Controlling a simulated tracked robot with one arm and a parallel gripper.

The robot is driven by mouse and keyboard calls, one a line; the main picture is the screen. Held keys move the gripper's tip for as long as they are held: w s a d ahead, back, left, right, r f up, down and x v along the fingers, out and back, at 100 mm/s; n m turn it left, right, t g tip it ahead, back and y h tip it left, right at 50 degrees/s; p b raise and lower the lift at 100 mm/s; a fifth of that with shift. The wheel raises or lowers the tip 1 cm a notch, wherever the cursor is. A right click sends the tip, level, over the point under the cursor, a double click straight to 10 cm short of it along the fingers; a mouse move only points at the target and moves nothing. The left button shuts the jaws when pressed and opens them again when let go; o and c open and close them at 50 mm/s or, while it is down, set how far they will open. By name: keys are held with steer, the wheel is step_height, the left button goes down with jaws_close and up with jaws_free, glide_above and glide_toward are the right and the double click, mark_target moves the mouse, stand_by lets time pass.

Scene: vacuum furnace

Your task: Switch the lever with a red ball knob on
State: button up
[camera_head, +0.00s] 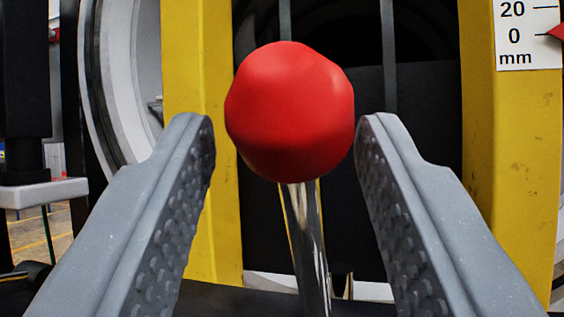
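The lever's red ball knob (290,112) is large in the middle of the view. It sits on top of a shiny metal rod (307,245) that runs down and slightly right, out of the bottom of the picture. My gripper (288,140) is open, with one grey finger on each side of the knob. A gap shows between the knob and the left finger, and a narrower one between the knob and the right finger. How far the knob lies ahead of the fingertips is hard to tell. The lever's base is out of view.
Yellow uprights (200,60) stand behind the knob at left and right. Between them is a dark opening with thin vertical bars. A white millimetre scale (528,35) with a red pointer is at the upper right. A pale curved ring (118,80) and a black post (24,75) are at left.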

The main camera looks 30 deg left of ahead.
steer(key=shift+r, duration=0.15)
steer(key=shift+s+d, duration=0.1)
steer(key=shift+s+f, duration=0.2)
steer(key=p+v, duration=0.4)
steer(key=v, duration=0.9)
steer(key=shift+f, duration=0.15)
steer(key=shift+w+d, duration=0.1)
